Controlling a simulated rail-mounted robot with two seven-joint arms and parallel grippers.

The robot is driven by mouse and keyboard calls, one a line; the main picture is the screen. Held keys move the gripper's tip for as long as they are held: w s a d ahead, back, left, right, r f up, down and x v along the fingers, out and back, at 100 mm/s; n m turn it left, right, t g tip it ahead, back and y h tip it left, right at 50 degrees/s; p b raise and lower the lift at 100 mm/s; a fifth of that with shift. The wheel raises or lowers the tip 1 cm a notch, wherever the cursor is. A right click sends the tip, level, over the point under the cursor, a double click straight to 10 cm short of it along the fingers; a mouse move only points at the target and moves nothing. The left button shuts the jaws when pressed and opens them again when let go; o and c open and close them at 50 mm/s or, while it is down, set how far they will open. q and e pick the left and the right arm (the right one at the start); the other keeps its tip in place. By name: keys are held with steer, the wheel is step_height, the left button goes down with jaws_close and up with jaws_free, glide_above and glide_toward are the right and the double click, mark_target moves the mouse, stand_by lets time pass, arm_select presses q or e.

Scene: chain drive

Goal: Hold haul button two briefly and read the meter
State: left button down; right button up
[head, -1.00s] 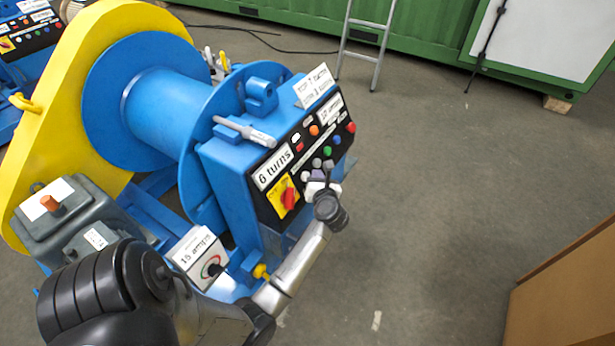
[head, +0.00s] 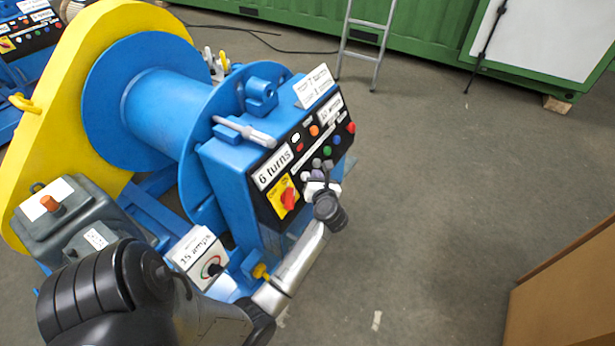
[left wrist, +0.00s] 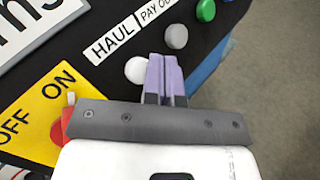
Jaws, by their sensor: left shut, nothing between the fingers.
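The control panel (head: 302,150) on the winch's blue housing carries several coloured buttons. In the left wrist view a white button (left wrist: 138,70) sits below the HAUL label (left wrist: 112,45), and a grey button (left wrist: 176,36) below the PAY OUT label (left wrist: 154,13). My left gripper (left wrist: 165,60) is shut and empty, its purple fingers over the panel just right of the white button. They hide what lies behind them; whether they touch a button I cannot tell. A plate reading "6 turns" (head: 272,169) is on the panel. A box reading "15 amps" (head: 194,250) stands low by the frame. My right gripper is not in view.
A red rotary switch (head: 289,198) on a yellow ON/OFF plate sits beside my left gripper. The blue drum (head: 158,110) and yellow guard (head: 60,110) are left of the panel. A brown box edge (head: 570,270) is at lower right; the floor between is clear.

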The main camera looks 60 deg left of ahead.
arm_select(q)
steer(key=shift+s+a, duration=0.1)
steer(key=shift+s+a+f, duration=0.1)
steer(key=shift+a+f, duration=0.05)
